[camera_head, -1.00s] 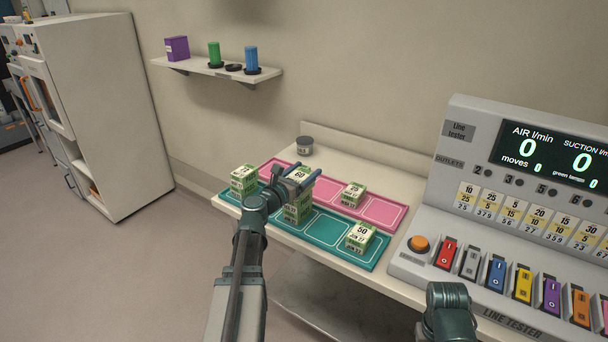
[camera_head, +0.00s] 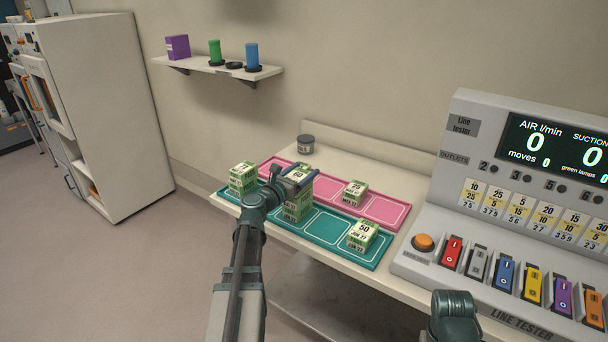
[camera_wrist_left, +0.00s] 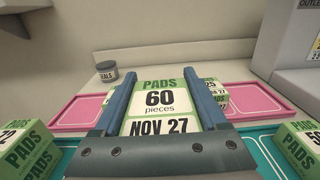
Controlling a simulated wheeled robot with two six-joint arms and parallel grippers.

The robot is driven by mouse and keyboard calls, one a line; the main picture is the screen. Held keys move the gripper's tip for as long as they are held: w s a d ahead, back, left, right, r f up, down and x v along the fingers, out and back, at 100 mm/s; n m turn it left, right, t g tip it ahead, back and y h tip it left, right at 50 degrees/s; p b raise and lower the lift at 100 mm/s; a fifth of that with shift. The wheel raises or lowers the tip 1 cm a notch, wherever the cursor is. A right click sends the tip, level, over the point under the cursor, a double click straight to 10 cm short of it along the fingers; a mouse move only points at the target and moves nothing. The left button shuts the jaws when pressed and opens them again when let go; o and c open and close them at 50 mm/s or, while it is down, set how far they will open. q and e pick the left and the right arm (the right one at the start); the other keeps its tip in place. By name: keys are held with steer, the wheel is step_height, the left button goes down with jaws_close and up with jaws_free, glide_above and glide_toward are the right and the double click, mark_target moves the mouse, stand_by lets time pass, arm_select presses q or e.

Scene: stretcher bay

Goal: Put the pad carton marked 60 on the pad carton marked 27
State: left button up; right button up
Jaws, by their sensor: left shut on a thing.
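My left gripper (camera_head: 288,179) is shut on the carton marked 60 (camera_head: 300,174). In the left wrist view this green and white carton (camera_wrist_left: 160,100) sits between the two fingers, its label reading PADS, 60 pieces, NOV 27. It is right above or at the top of a stack of green and white cartons (camera_head: 297,209) on the teal tray; I cannot tell if it is held clear. Left of it stands another carton stack (camera_head: 243,178) with a small, unclear top number. I cannot make out which carton is marked 27. My right gripper is out of view.
A carton marked 25 (camera_head: 355,192) stands on the pink tray (camera_head: 385,212). A carton marked 50 (camera_head: 362,237) stands on the teal tray (camera_head: 323,232). A grey jar (camera_head: 305,144) is behind. The line tester (camera_head: 470,210) stands at the right.

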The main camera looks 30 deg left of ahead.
arm_select(q)
steer(key=shift+f, duration=0.1)
steer(key=o, duration=1.1)
steer(key=shift+f, duration=0.1)
steer(key=o, duration=0.4)
steer(key=shift+r, duration=0.2)
steer(key=shift+s, duration=0.25)
steer(key=s, duration=1.1)
steer(key=shift+s+a, duration=0.2)
steer(key=shift+a, duration=0.25)
